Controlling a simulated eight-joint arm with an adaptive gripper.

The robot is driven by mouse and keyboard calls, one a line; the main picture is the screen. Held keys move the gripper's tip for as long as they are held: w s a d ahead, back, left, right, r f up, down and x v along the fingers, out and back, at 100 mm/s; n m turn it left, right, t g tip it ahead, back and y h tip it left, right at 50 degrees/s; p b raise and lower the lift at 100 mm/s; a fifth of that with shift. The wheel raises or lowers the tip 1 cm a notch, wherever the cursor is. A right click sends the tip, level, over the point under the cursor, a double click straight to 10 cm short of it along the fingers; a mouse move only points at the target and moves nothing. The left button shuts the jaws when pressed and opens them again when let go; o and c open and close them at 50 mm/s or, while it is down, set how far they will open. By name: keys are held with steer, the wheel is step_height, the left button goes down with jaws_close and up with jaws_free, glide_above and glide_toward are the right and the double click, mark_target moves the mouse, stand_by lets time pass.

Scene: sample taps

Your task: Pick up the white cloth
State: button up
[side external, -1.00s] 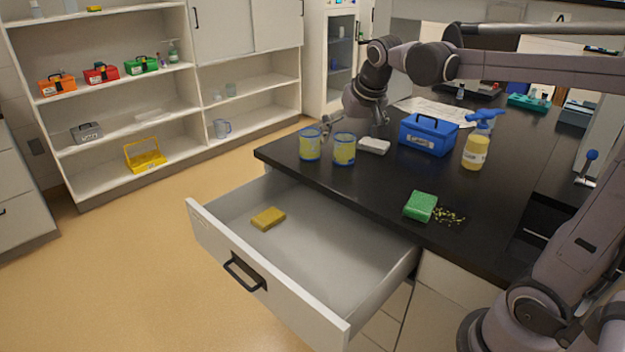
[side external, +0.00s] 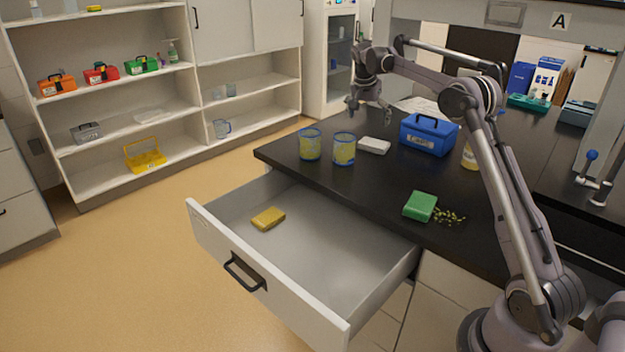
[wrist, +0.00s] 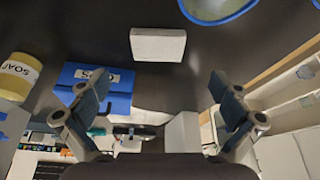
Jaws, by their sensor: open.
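The white cloth (side external: 374,146) is a small flat folded pad on the black bench, between a yellow-and-blue cup and the blue box. In the wrist view the white cloth (wrist: 158,45) lies flat near the top, ahead of the fingers. My gripper (side external: 370,112) is above the bench, over and behind the cloth, not touching it. In the wrist view my gripper (wrist: 160,85) has its fingers wide apart with nothing between them.
Two yellow-and-blue cups (side external: 344,149) stand left of the cloth. The blue box (side external: 430,134) and a partly hidden yellow soap bottle (side external: 470,157) are right of it. A green sponge (side external: 420,206) lies near the front edge. Below, an open drawer (side external: 330,270) holds a yellow sponge (side external: 268,218).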

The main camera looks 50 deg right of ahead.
mark_target(373, 144)
steer(key=x, duration=1.1)
steer(key=shift+s+d, duration=0.1)
steer(key=shift+d, duration=0.2)
steer(key=c, duration=0.6)
